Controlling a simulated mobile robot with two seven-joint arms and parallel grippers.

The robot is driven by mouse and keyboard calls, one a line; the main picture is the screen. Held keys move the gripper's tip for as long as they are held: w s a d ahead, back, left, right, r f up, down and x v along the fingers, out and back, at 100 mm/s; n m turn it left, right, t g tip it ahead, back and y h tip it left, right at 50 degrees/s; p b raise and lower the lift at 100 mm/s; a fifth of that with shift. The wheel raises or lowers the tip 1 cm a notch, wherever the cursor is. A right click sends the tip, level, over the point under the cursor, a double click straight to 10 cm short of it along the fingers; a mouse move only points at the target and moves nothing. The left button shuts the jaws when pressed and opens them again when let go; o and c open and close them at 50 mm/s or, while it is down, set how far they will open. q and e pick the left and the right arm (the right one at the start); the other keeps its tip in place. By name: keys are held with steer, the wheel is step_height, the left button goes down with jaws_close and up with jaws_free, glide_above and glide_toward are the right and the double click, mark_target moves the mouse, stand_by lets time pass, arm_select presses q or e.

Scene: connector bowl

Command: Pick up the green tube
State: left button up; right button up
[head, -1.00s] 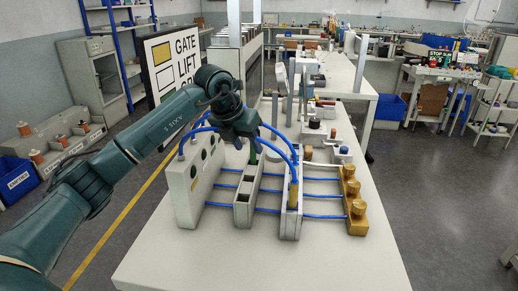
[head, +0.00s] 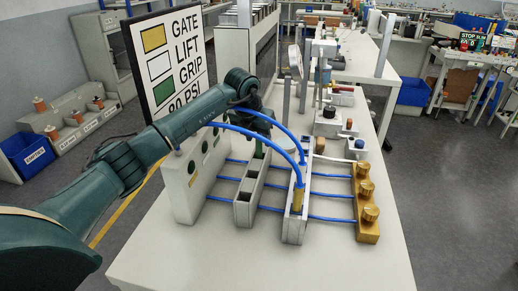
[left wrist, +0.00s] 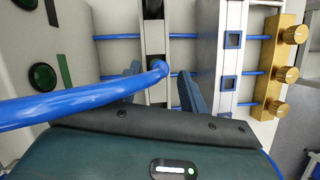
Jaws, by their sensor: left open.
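The green tube (head: 259,148) stands upright at the far end of the middle grey slotted block (head: 249,190); only a short green part shows, just under my left gripper. My left gripper (head: 259,134) is above that block, pointing down, with its fingertips hard to see in the head view. In the left wrist view, the two blue-grey fingers (left wrist: 160,88) are spread apart on either side of the slotted block (left wrist: 153,40). My right gripper is not in view.
A curved blue hose (head: 262,132) arches to a brass fitting on the right grey block (head: 293,218). Thin blue lines run to a brass block with knobs (head: 367,212). A grey panel with green lamps (head: 190,185) stands at left. The table front (head: 250,265) is clear.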

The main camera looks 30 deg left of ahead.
mark_target(260, 145)
arm_select(q)
steer(key=p+x, duration=0.1)
steer(key=x, duration=0.4)
steer(key=shift+a+r, duration=0.1)
steer(key=shift+c, duration=0.5)
jaws_close()
